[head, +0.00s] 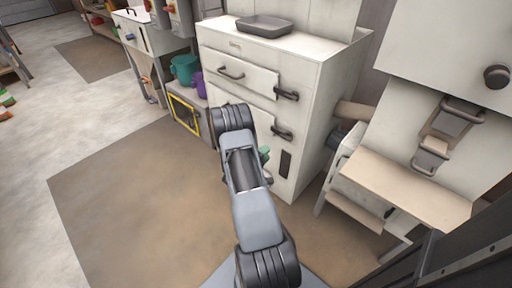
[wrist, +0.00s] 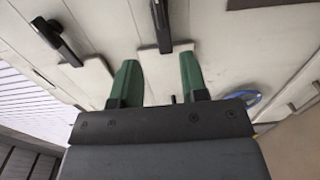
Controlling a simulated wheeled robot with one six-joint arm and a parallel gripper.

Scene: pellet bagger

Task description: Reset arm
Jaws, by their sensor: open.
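My gripper (wrist: 160,82) shows in the wrist view as two green fingers held apart with nothing between them. Past the fingers is a pale panelled front with dark handles, one upper middle (wrist: 161,22) and one at upper left (wrist: 62,38). In the head view my grey arm reaches up the middle of the picture, in front of the white cabinet (head: 305,100). There the gripper is mostly hidden behind the arm; only a bit of green (head: 264,153) shows at its right side.
A grey tray (head: 264,26) lies on top of the cabinet. A pale machine with a sloped shelf (head: 405,185) stands at the right. A teal bucket (head: 183,69) and a yellow-framed box (head: 184,115) are left of the cabinet. The brown floor mat (head: 130,200) is clear at left.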

